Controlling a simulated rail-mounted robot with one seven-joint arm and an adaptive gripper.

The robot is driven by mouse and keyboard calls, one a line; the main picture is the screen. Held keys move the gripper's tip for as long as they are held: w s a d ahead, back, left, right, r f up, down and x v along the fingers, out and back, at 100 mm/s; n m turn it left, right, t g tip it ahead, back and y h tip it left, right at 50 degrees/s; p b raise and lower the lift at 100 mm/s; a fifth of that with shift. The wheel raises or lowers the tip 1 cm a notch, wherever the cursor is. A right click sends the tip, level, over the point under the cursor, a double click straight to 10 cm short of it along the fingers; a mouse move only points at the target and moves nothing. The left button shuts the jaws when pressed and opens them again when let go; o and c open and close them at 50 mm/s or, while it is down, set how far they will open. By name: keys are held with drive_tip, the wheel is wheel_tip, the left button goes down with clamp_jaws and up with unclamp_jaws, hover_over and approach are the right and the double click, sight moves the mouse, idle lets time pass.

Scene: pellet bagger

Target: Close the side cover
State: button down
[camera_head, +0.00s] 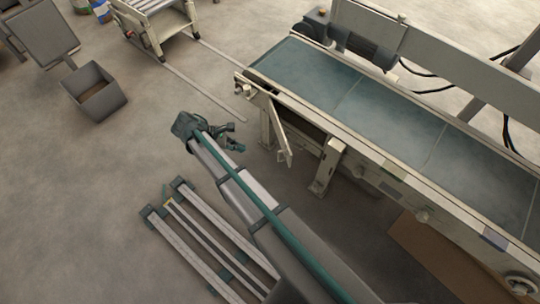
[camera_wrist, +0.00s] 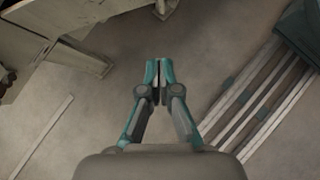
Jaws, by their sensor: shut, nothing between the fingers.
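In the wrist view my gripper's teal-tipped fingers (camera_wrist: 159,73) are together, with nothing held. I cannot tell for certain whether the cover shows in the wrist view.
The conveyor (camera_head: 390,105) with its blue-green belt fills the upper right. A support leg (camera_head: 327,167) stands right of the cover. Pale rails (camera_head: 205,235) lie on the floor below my arm. A grey bin (camera_head: 96,92) stands at upper left. The floor left of my gripper is clear.

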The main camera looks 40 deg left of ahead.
drive_tip(key=w+d+f+b, duration=0.2)
drive_tip(key=w+d+f, duration=0.5)
drive_tip(key=d, duration=0.1)
drive_tip(key=shift+w+d+n, duration=0.2)
drive_tip(key=shift+w+n, duration=0.1)
drive_tip(key=shift+n, duration=0.1)
drive_tip(key=shift+d, duration=0.1)
idle(0.4)
